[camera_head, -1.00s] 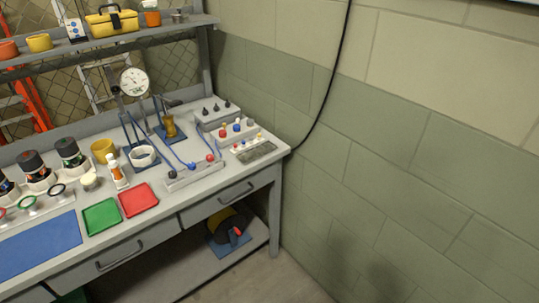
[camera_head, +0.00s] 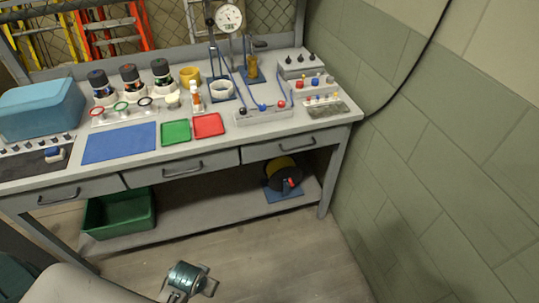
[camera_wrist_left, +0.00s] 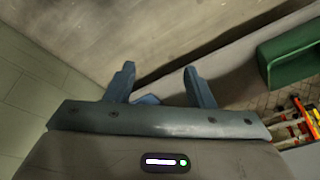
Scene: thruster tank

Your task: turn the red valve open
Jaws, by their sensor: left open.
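A small red handle (camera_head: 291,182) shows on a yellow and black round body (camera_head: 281,170) with a blue base plate (camera_head: 284,194). This stands on the workbench's lower shelf, at its right end; I take it for the red valve. The handle is small here and its exact angle is hard to tell. My left gripper (camera_wrist_left: 160,68) is open with nothing between its fingertips. In the head view my left wrist (camera_head: 187,278) is low in the picture, over the floor, in front of and left of the valve and apart from it. My right gripper is not in view.
The grey bench (camera_head: 222,163) has drawers above the shelf. A green bin (camera_head: 118,214) stands on the shelf's left part and shows in the wrist view (camera_wrist_left: 290,55). A bench leg (camera_head: 334,180) and block wall (camera_head: 440,150) are right of the valve. The floor (camera_head: 265,262) in front is clear.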

